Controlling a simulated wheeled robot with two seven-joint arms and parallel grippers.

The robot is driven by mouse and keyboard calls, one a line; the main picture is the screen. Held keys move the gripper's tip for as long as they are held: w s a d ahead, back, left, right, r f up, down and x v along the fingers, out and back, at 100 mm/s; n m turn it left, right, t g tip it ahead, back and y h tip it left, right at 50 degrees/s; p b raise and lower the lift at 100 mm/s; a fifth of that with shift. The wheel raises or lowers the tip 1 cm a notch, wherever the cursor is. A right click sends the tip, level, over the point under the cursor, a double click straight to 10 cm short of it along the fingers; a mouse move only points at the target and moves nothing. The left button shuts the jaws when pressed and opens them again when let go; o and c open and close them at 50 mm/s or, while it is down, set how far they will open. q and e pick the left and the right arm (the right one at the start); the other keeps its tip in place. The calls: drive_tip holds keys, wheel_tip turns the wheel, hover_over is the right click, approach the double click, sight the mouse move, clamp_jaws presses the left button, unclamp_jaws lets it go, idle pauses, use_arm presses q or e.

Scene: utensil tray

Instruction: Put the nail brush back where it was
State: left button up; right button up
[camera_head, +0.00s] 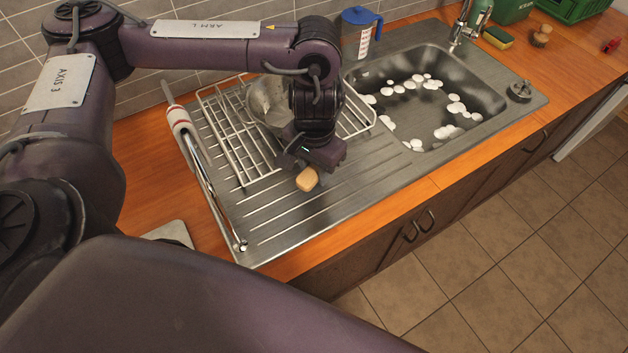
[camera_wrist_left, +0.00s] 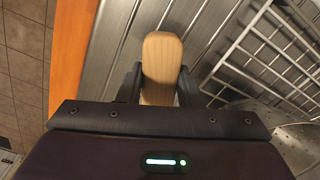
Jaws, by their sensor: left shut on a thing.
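The nail brush (camera_head: 307,179) shows as a small pale wooden block under my left gripper (camera_head: 300,168) in the head view, over the ribbed drainboard. In the left wrist view the brush (camera_wrist_left: 161,68) stands out between the two dark fingers of my left gripper (camera_wrist_left: 160,88), which is shut on it. Its bristles are mostly hidden. I cannot tell whether the brush touches the drainboard or hangs just above it. My right gripper is not in view.
The sink basin (camera_head: 440,100) with foam lies to the right. The drainboard front (camera_head: 290,215) is clear.

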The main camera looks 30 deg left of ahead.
sight(314, 179)
use_arm(q)
drive_tip(key=shift+f+b, duration=0.55)
drive_tip(key=shift+f, duration=1.5)
drive_tip(key=shift+f, duration=0.15)
drive_tip(key=o, duration=0.9)
drive_tip(key=shift+r, duration=0.35)
wheel_tip(314, 179, up, 11)
drive_tip(key=p, duration=0.2)
drive_tip(key=shift+f+p, duration=0.15)
drive_tip(key=shift+p, duration=0.15)
drive_tip(key=shift+r, duration=0.5)
